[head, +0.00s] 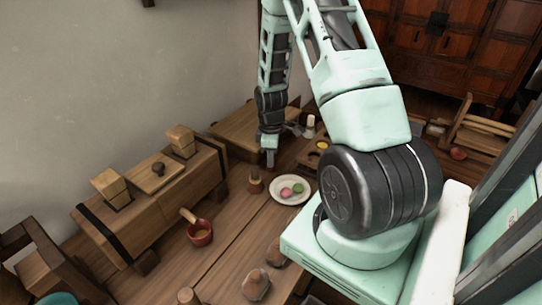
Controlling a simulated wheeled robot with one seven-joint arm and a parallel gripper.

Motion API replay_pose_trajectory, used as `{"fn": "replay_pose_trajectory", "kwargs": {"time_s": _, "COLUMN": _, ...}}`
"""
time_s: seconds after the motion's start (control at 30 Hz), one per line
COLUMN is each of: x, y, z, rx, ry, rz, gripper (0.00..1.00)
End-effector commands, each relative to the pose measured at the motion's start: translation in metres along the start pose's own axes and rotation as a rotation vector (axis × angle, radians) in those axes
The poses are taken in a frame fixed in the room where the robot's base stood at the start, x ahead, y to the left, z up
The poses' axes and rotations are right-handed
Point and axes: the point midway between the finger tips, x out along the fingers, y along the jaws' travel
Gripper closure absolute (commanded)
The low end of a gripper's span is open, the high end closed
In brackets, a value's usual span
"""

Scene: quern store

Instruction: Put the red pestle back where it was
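My gripper (269,148) points down over the far part of the wooden table, small in the head view. A short, dark reddish piece (270,159) shows right under its tip; it may be the red pestle, but the fingers are too small to show whether they hold it. A small wooden piece with a dark base (255,182) stands just below and left of the gripper in the picture. A red bowl (201,234) stands nearer on the table, with a light wooden handle (188,215) leaning out of its left side.
A white plate (291,198) with pink and green round pieces lies right of the gripper. A long wooden chest (150,210) with blocks on top stands at left. Brown lumpy objects (256,284) sit at the near edge. The table between bowl and plate is clear.

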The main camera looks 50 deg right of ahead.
Motion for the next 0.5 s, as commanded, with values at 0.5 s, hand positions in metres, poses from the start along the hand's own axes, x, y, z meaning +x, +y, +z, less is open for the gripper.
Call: {"fn": "replay_pose_trajectory", "kwargs": {"time_s": 0.5, "x": -0.017, "y": 0.001, "z": 0.0, "rx": 0.0, "ry": 0.002, "rz": 0.003, "gripper": 0.67}}
